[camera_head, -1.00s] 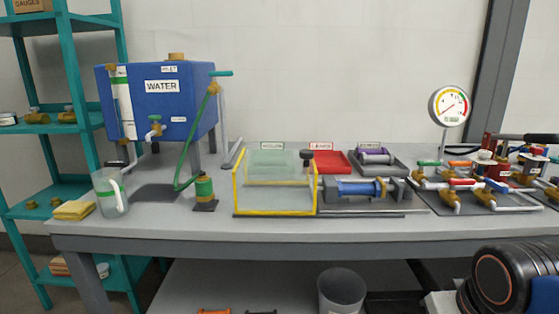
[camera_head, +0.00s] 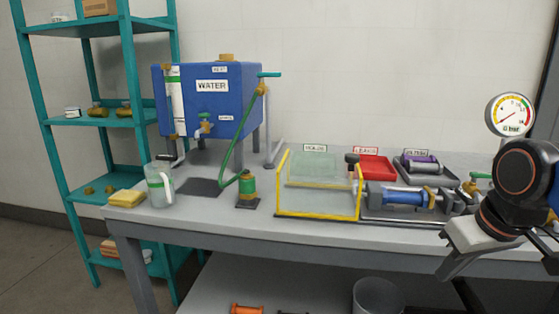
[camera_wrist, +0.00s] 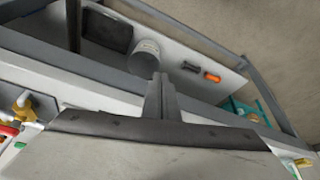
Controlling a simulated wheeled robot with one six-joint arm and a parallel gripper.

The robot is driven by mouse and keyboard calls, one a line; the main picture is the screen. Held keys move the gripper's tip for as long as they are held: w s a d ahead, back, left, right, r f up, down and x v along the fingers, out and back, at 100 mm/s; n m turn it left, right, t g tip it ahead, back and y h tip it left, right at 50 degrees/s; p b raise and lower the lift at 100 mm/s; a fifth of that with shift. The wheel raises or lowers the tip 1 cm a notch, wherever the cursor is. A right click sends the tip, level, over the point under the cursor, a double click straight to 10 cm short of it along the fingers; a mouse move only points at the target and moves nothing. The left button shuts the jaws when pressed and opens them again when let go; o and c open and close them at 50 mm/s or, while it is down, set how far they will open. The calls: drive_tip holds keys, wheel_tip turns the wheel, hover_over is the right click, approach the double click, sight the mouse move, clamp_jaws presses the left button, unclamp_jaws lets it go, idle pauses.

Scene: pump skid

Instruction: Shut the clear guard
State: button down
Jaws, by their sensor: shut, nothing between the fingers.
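The clear guard (camera_head: 318,214) has a yellow frame and see-through panels. In the head view it stands upright on the bench, to the left of a blue cylinder (camera_head: 402,195) on a dark base. The cylinder is mostly uncovered; the guard's right edge is by its left end. My gripper (camera_wrist: 160,80) shows in the wrist view, its grey fingers together and empty, over the bench's front edge. It is well apart from the guard, which I cannot make out in that view.
A blue water tank (camera_head: 212,98), a green pump-like part (camera_head: 247,187) and a clear jug (camera_head: 159,186) stand left of the guard. A red tray (camera_head: 375,167) lies behind. A gauge (camera_head: 509,114) stands at right. A bin (camera_head: 375,297) is under the bench.

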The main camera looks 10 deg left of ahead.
drive_tip(key=w+a+r+n+g, duration=0.1)
drive_tip(key=w+a+r+n, duration=0.2)
drive_tip(key=a, duration=0.6)
drive_tip(key=w+a+r+n+g+y, duration=0.1)
drive_tip(key=w+a+r+n, duration=0.3)
drive_tip(key=w+a+r, duration=0.4)
drive_tip(key=w+a+r+n+y, duration=0.1)
drive_tip(key=w+a+r+n, duration=0.2)
drive_tip(key=w+a+r, duration=0.3)
drive_tip(key=shift+a+r+n+g, duration=0.2)
drive_tip(key=shift+a+r, duration=0.5)
drive_tip(key=shift+a, duration=0.3)
drive_tip(key=shift+a+r+n+g, duration=0.2)
drive_tip(key=shift+a+r, duration=0.45)
drive_tip(key=shift+a, duration=0.35)
drive_tip(key=w+a+r+n+g, duration=0.1)
drive_tip(key=a+r+n, duration=0.25)
drive_tip(key=a, duration=0.75)
wheel_tip(320, 180, down, 10)
drive_tip(key=d, duration=0.1)
drive_tip(key=shift+f+y, duration=0.15)
drive_tip(key=shift+y, duration=0.15)
drive_tip(key=shift+w+d, duration=0.15)
